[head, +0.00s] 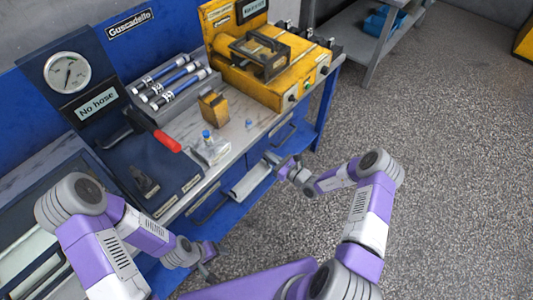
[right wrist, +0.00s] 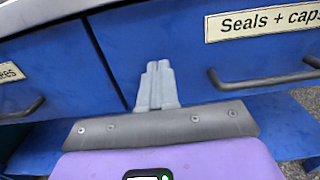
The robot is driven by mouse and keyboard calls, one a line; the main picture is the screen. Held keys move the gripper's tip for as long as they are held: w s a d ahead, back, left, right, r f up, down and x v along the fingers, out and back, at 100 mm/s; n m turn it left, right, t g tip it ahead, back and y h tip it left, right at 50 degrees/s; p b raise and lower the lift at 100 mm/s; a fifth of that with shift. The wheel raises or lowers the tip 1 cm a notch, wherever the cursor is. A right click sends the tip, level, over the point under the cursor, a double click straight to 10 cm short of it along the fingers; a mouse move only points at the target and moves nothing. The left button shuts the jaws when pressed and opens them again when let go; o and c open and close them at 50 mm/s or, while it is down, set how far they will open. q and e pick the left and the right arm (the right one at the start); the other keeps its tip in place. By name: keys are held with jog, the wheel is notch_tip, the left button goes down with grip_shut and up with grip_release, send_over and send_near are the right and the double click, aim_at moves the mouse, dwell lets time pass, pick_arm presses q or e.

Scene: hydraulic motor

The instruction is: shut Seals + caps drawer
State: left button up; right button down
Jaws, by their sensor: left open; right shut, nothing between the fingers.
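In the right wrist view, the blue front of the Seals + caps drawer (right wrist: 185,60) fills the upper right, with its label (right wrist: 265,20) and dark bar handle (right wrist: 265,80). My right gripper (right wrist: 159,68) is shut and empty, its fingertips in front of this drawer front, left of the handle. Whether they touch it, and whether the front stands slightly proud, I cannot tell. In the head view my right gripper (head: 272,160) is at the bench's front side. My left gripper (head: 212,262) is open and empty, low in front of the bench's nearer part.
Another drawer (right wrist: 50,75) with its own handle lies left of the Seals + caps drawer. A pale flat shape (head: 250,181) shows below the bench edge.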

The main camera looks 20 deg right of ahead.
jog(key=p+v, duration=0.2)
jog(key=v, duration=0.9)
jog(key=shift+s+d, duration=0.2)
jog(key=shift+s, duration=0.05)
jog(key=s+a+f+n+g+y, duration=0.3)
jog(key=s+a+n+g, duration=0.7)
jog(key=a, duration=0.4)
jog(key=s+a+f+n+g+h, duration=0.1)
jog(key=s+n+g+h, duration=0.3)
jog(key=n, duration=1.2)
jog(key=shift+s+f+g+h, duration=0.3)
jog(key=shift+s+h, duration=2.1)
jog(key=shift+s, duration=0.75)
